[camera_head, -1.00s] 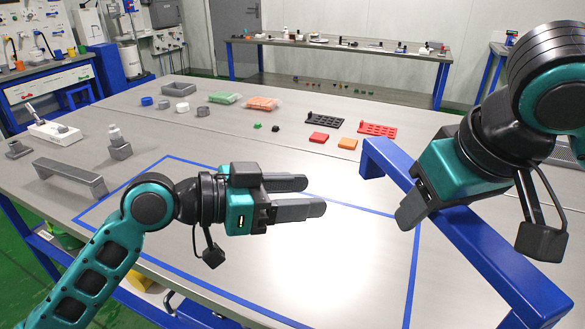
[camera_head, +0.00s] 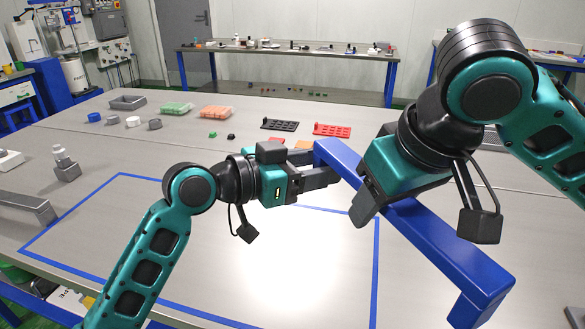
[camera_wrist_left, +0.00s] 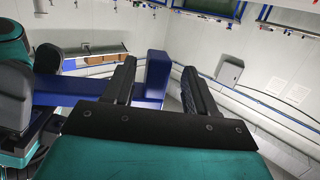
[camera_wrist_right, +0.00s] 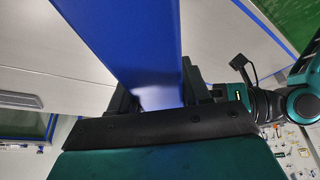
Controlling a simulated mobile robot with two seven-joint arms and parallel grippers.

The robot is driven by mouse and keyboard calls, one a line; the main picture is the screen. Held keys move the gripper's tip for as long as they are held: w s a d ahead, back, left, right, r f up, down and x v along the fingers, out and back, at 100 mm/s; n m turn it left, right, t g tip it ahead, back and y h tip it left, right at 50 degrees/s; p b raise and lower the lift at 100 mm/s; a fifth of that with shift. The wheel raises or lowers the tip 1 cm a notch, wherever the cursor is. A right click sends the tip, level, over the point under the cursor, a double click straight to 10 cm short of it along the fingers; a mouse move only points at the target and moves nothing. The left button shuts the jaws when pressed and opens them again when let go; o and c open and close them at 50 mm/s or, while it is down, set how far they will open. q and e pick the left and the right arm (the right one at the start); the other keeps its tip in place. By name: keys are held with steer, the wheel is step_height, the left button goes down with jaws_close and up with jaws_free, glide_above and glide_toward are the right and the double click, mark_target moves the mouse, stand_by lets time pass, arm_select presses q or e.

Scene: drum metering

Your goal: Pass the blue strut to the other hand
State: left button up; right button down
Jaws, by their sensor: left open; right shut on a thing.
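The blue strut (camera_head: 425,238) is a long bar with a short leg bent at each end. My right gripper (camera_head: 368,205) is shut on the middle of its long bar and holds it above the table. In the right wrist view the strut (camera_wrist_right: 140,45) runs between the jaws. My left gripper (camera_head: 325,178) is open at the strut's far end. In the left wrist view, the strut's end leg (camera_wrist_left: 156,75) stands between the two open fingers (camera_wrist_left: 160,85), with a gap on the right finger's side. Contact with the left finger cannot be told.
A blue tape outline (camera_head: 95,205) marks the bare table middle. Red (camera_head: 332,129) and black (camera_head: 281,125) trays, green (camera_head: 176,109) and orange (camera_head: 216,112) boxes stand farther back. A grey bracket (camera_head: 28,206) lies at the left.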

arm_select(q)
steer(key=shift+w+d, duration=0.1)
steer(key=shift+d, duration=0.15)
steer(key=shift+c, duration=0.5)
steer(key=shift+w+a, duration=0.1)
steer(key=shift+a, duration=0.05)
jaws_close()
arm_select(e)
steer(key=shift+c, duration=2.2)
jaws_free()
steer(key=shift+r, duration=0.15)
